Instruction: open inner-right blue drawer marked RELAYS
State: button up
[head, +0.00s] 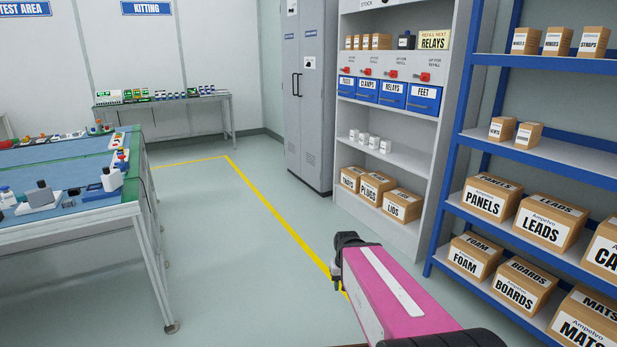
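The blue drawer marked RELAYS (393,101) is third from the left in a row of blue drawers on the grey shelf unit. Its front is flush with its neighbours, so it looks shut. The drawers marked CLAMPS (367,96) and FEET (423,107) sit on either side of it and also look shut. My pink arm reaches in from the bottom right. The dark end of my arm, at my gripper (338,268), is low in front of the shelf unit, well below and apart from the drawers. Its fingers cannot be made out clearly.
The grey shelf unit (455,150) also holds cartons, small white items and red pieces above the drawers. A blue rack (452,180) with labelled cartons stands close on the right. A grey cabinet (309,140) adjoins on the left. The floor (215,250) between workbench (70,228) and shelves is clear.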

aim_at(393, 94)
jog(key=i+j+z, duration=0.1)
jog(key=i+z, duration=0.15)
jog(key=i, duration=0.2)
jog(key=i+j+z, duration=0.2)
jog(key=i, duration=0.25)
jog(key=i+j+z, duration=0.25)
jog(key=i, duration=0.15)
